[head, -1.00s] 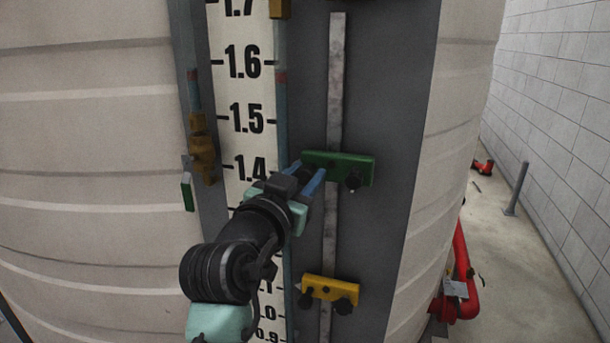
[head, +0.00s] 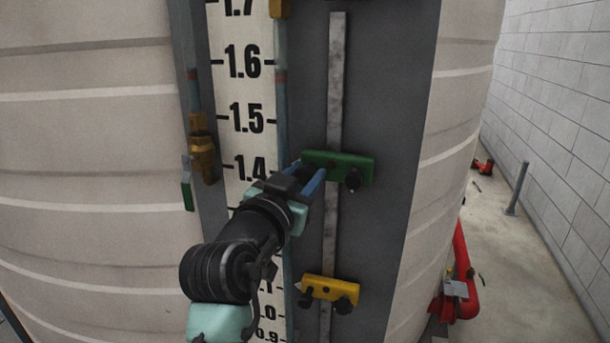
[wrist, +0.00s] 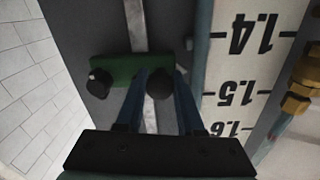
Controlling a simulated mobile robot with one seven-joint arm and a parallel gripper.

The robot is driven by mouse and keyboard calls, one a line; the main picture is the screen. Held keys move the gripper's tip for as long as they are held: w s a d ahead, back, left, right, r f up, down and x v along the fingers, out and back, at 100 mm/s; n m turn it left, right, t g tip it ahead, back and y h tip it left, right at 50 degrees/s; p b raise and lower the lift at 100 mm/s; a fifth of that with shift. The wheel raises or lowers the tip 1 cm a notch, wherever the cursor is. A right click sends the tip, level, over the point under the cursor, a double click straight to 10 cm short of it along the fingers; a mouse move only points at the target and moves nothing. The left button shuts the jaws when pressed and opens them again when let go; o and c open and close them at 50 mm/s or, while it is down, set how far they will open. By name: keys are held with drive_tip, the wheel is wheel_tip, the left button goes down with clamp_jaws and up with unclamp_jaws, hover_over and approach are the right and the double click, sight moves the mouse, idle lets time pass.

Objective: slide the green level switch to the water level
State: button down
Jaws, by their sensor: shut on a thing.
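The green level switch (head: 345,167) is a flat bar with dark knobs, set across a vertical metal rail (head: 335,90) just right of the 1.4 mark on the white scale (head: 245,90). My gripper (head: 312,178) reaches it from the lower left and is shut on its left knob. In the wrist view, the green switch (wrist: 110,70) shows with that knob between my two blue fingers (wrist: 160,88); its other knob stands free. A bluish tube (head: 281,115) runs along the scale's right edge, with a small red band between 1.5 and 1.6. I cannot tell the water level for sure.
A yellow switch (head: 330,290) sits lower on the same rail, near 1.1. A brass valve (head: 202,150) with a green handle stands left of the scale. The rail above the green switch is clear. Red pipe (head: 463,275) lies at the right.

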idle(0.4)
wheel_tip(320, 180, up, 15)
drive_tip(key=p, duration=0.6)
drive_tip(key=shift+r, duration=0.2)
drive_tip(key=c, duration=0.5)
unclamp_jaws()
drive_tip(key=shift+c, duration=0.2)
drive_tip(key=shift+f, duration=0.1)
drive_tip(key=b+v, duration=0.6)
drive_tip(key=v, duration=0.7)
